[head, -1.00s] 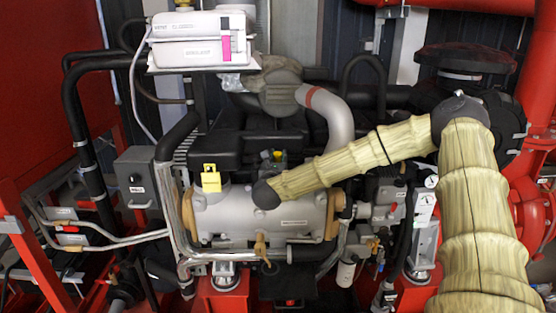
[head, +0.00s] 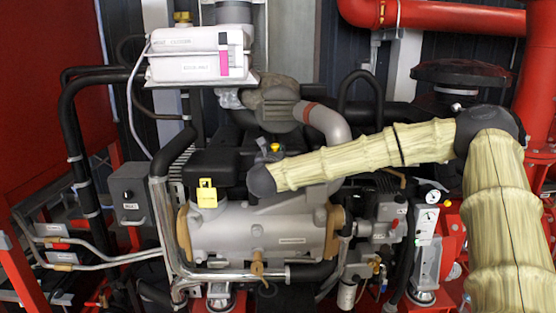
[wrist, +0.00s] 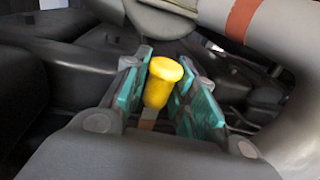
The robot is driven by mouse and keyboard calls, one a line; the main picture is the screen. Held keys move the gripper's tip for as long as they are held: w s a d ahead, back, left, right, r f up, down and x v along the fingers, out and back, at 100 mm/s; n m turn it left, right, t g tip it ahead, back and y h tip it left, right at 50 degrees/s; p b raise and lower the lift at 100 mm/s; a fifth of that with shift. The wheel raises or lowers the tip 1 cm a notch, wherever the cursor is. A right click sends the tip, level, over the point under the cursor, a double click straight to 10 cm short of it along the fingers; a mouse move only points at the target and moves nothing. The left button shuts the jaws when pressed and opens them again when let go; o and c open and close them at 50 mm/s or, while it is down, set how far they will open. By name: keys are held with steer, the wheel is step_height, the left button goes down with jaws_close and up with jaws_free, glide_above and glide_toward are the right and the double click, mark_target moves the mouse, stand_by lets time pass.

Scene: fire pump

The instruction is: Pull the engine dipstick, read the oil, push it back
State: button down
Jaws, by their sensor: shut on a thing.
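The yellow dipstick handle (wrist: 163,82) is between the two teal-padded fingers of my gripper (wrist: 165,95) in the wrist view. The gripper is shut on it. A short brownish strip shows just below the handle; the rest of the stick is hidden. In the head view, my gripper (head: 268,153) is above the grey engine (head: 255,222), with the yellow handle (head: 275,147) showing small at its top. Whether the stick's tip is in its tube cannot be seen, and no oil mark is visible.
A yellow tag (head: 206,194) stands left of my gripper on the engine. A grey pipe with a red band (head: 325,120) runs close behind, also large at the wrist view's upper right (wrist: 245,18). A white box (head: 188,58) is at upper left.

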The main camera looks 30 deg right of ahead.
steer(key=shift+r, duration=0.35)
steer(key=c, duration=1.3)
jaws_free()
steer(key=shift+f, duration=0.1)
steer(key=shift+s+a, duration=0.1)
steer(key=shift+s+a, duration=0.2)
steer(key=shift+s, duration=0.05)
steer(key=v, duration=1.1)
steer(key=shift+s, duration=0.1)
